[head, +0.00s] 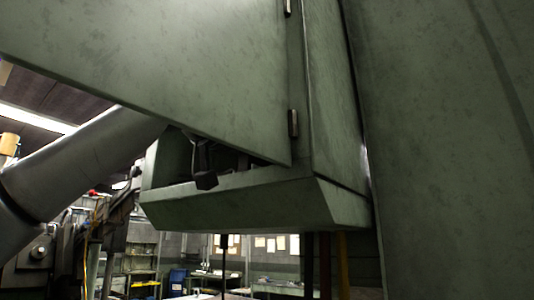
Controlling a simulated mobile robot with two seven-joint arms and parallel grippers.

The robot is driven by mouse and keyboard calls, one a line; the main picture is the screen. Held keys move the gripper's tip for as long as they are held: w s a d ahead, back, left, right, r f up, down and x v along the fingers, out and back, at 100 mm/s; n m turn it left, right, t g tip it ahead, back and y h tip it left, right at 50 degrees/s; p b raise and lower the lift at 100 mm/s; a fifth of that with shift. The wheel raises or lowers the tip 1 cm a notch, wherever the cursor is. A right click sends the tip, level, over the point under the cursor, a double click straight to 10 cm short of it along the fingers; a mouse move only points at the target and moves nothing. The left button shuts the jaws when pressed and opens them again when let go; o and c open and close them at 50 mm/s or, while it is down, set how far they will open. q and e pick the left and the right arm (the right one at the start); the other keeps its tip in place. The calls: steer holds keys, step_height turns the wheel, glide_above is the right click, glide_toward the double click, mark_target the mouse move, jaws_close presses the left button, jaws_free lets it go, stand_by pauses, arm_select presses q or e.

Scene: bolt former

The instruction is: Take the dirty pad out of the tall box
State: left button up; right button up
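The tall box (255,205) is a green metal cabinet at the centre, seen from below. Its open door (190,65) spans the upper left and hides most of the inside. My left arm comes in from the left and passes behind the door. A dark shape that looks like my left gripper (204,168) shows below the door's lower edge, at the box's opening above the lower lip. Its fingers are too dark and covered to tell open from shut. I cannot make out the dirty pad. My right gripper is out of view.
Door hinges (293,122) join the door to the box's side. A large green panel (440,120) fills the right side, close to the box. Below and behind are a workshop wall with papers, benches and a blue bin (177,280). Dark machinery stands at the lower left.

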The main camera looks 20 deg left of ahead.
arm_select(q)
jaws_close()
stand_by(0.6)
